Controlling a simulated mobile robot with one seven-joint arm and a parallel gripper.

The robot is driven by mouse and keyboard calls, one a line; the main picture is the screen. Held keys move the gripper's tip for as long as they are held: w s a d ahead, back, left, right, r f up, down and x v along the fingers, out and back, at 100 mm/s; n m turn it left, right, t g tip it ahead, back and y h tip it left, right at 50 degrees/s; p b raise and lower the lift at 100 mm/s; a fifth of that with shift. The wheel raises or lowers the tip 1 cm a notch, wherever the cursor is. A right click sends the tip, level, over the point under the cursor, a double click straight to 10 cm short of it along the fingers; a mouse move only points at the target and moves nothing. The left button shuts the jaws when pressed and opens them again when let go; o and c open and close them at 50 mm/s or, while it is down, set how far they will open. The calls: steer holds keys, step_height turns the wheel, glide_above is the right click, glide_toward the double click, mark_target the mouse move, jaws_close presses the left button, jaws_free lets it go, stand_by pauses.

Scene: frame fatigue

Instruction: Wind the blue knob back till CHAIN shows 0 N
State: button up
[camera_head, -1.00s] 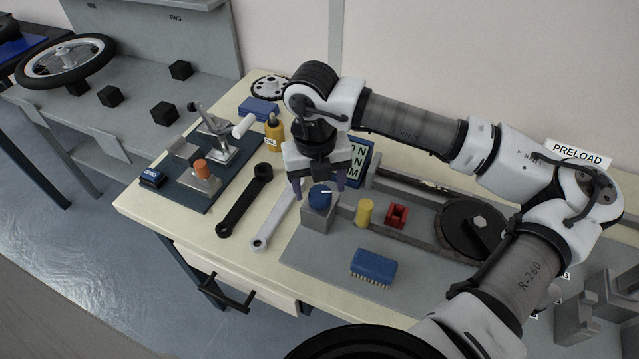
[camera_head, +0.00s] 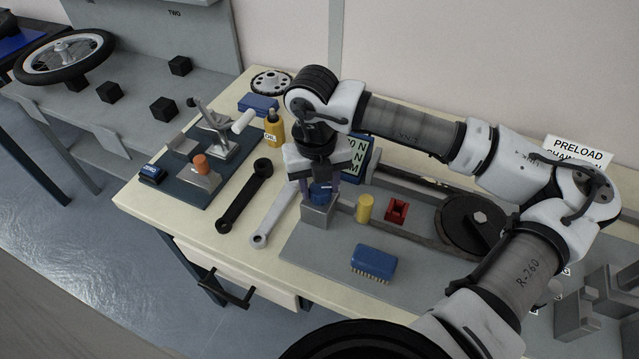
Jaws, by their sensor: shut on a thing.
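The blue knob (camera_head: 320,196) sits on top of a grey block (camera_head: 318,214) at the left end of the chain rig's grey plate (camera_head: 310,248). My gripper (camera_head: 320,189) points down over it, with its fingers shut on the knob's sides. The fingers and palm hide most of the knob's top and its white mark. The display panel (camera_head: 361,150) stands behind my gripper. Only parts of its letters show, with "0 N" partly readable at the top; the CHAIN label and full value are hidden.
A yellow cylinder (camera_head: 365,208), a red part (camera_head: 397,211) and a blue brush (camera_head: 373,263) are right of the knob. A dark sprocket (camera_head: 473,226) is farther right.

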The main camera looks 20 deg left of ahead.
mark_target(316, 190)
steer(key=n+b, duration=0.2)
steer(key=b, duration=0.2)
steer(key=shift+f, duration=0.4)
steer(key=shift+r+n+b, duration=0.15)
steer(key=shift+n+b, duration=0.55)
steer(key=shift+b, duration=0.05)
steer(key=shift+r+n, duration=0.25)
steer(key=shift+n, duration=0.05)
steer(key=o, duration=1)
steer(key=r, duration=0.4)
steer(key=r+b, duration=0.1)
steer(key=r, duration=0.8)
steer(key=shift+s+a+r, duration=0.2)
steer(key=shift+s+r, duration=0.1)
steer(key=shift+r, duration=0.1)
